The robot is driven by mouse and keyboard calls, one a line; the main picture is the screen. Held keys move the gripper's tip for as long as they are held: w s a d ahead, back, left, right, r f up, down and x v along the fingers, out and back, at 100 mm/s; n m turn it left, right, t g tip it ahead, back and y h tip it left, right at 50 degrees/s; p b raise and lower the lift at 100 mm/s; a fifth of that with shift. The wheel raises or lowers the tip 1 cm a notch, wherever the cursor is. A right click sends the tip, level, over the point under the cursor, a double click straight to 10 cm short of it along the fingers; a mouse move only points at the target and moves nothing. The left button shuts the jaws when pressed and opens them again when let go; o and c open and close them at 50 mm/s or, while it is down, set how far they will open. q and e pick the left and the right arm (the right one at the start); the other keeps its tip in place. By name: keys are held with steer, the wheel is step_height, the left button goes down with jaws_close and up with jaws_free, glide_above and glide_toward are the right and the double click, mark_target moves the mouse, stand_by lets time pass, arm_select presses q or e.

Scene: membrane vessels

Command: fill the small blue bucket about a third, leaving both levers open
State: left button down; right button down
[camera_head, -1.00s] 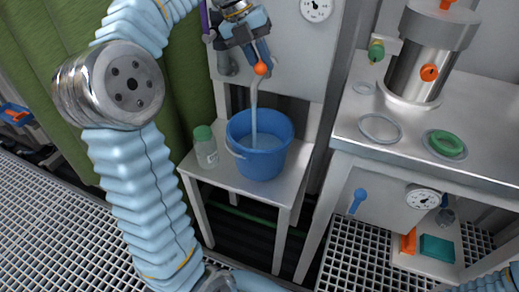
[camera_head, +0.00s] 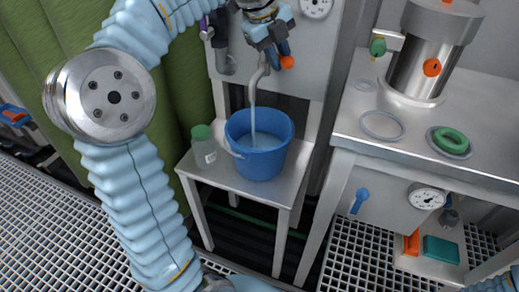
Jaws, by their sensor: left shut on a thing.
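The small blue bucket (camera_head: 259,163) stands upright on a small white stand. A thin stream of water (camera_head: 252,115) falls from a grey spout (camera_head: 260,78) into it, and pale water (camera_head: 262,141) shows inside; its exact depth is hard to judge. My left gripper (camera_head: 282,51) is above the bucket, shut on a lever with an orange ball end (camera_head: 287,62). The gripper hides most of that lever. My right gripper is out of view.
A green-capped jar (camera_head: 204,150) stands left of the bucket on the stand (camera_head: 229,185). A blue handle (camera_head: 359,198) and a gauge are below.

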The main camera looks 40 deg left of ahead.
arm_select(q)
steer(key=shift+w+d+f+n+y+p, duration=0.1)
steer(key=shift+w+n+y+p, duration=0.35)
steer(key=shift+n, duration=0.9)
steer(key=shift+w+a+r+n+y+p, duration=0.1)
steer(key=shift+w+n+y, duration=0.6)
steer(key=shift+n, duration=0.7)
steer(key=shift+w+d+f+n+y+p, duration=0.1)
steer(key=shift+w+n+y+p, duration=0.45)
steer(key=shift+n, duration=0.8)
steer(key=c, duration=1.3)
jaws_free()
steer(key=shift+w, duration=0.25)
steer(key=shift+o, duration=1.2)
steer(key=shift+w+f, duration=0.15)
steer(key=shift+w, duration=0.05)
steer(key=shift+s, duration=0.1)
steer(key=v, duration=1.4)
